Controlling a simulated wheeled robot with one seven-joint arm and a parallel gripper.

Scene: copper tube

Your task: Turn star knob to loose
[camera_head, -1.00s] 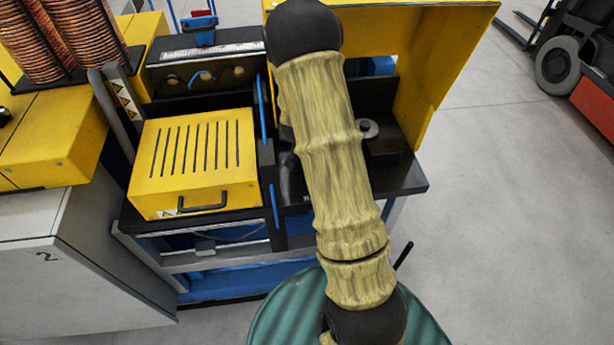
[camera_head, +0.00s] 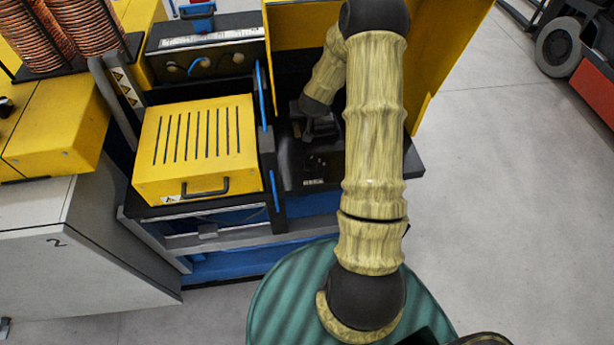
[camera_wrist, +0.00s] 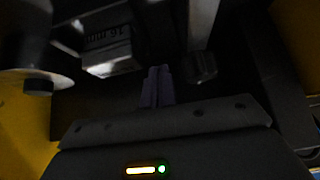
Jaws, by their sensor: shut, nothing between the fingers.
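My gripper (camera_wrist: 157,74) is shut and empty in the wrist view, with its fingers together. In the head view my gripper (camera_head: 318,130) is inside the open bay of the yellow and black machine, above its dark bed (camera_head: 310,176). I cannot clearly make out a star knob in either view. In the wrist view a dark rounded part with a grey disc (camera_wrist: 62,79) is at the upper left, apart from the fingers. A block marked 16 mm (camera_wrist: 108,50) is just left of and beyond the fingertips. My arm hides the bay's right part.
A yellow slotted cover (camera_head: 200,148) with a black handle is left of the bay. A raised yellow panel (camera_head: 450,50) stands behind and right of it. Copper coils (camera_head: 95,25) are at the upper left.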

